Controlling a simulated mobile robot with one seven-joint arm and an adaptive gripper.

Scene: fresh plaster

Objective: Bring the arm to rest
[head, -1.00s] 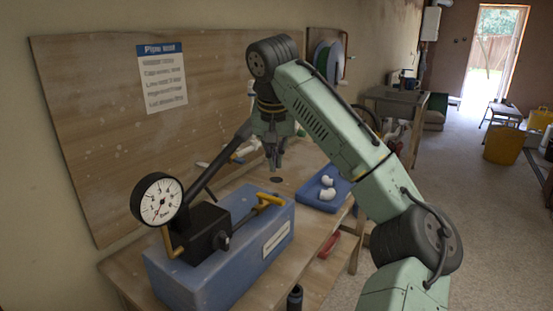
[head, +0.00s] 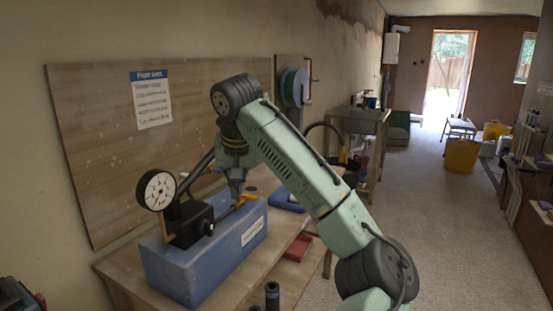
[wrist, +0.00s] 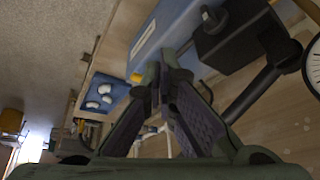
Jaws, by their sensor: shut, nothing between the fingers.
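My gripper (head: 236,194) points down above the workbench (head: 127,268), just by the yellow handle (head: 246,198) of the pressure test pump in the head view. In the wrist view the two fingers (wrist: 163,82) meet at their tips with nothing between them. My arm reaches in from the lower right, bent at the elbow. The pump's blue box (head: 205,262) carries a black block and a round white gauge (head: 157,190). I cannot tell from the head view how far the fingertips are from the handle.
A blue tray (head: 284,203) lies behind my arm; the wrist view shows white fittings (wrist: 104,89) in it. A board with a notice (head: 152,102) stands against the wall. A red item (head: 298,248) and black cylinder (head: 272,296) are near the front. Open floor lies to the right.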

